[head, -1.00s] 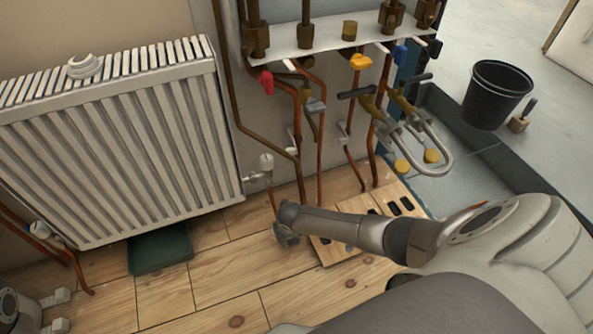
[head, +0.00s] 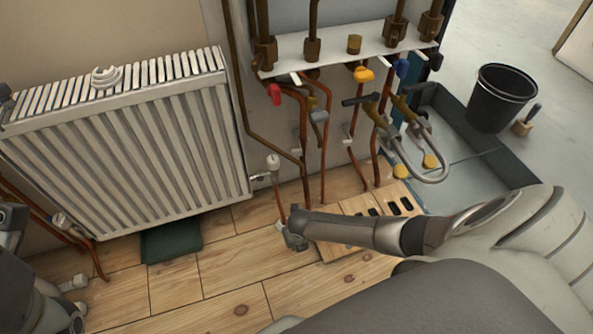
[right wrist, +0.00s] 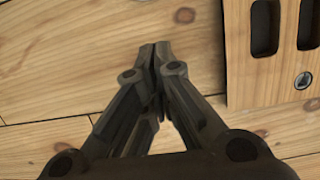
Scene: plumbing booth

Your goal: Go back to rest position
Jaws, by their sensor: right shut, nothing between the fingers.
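My right gripper (head: 296,238) hangs over the wooden floor at the left end of the slotted wooden board, small and partly hidden by its own arm in the head view. In the right wrist view its fingers (right wrist: 155,52) meet at the tips, with nothing between them, and point at bare wood. My left gripper (head: 77,294) is at the lower left corner of the head view, low in front of the radiator's left end. Two grey fingertips show apart there; the rest is hidden behind my dark arm link.
A white radiator (head: 130,150) stands at the left wall with a dark green tray (head: 171,240) under it. Copper pipes (head: 325,150) and valves rise behind the slotted board (head: 345,249). A black bucket (head: 500,98) stands at the right. The front floor is clear.

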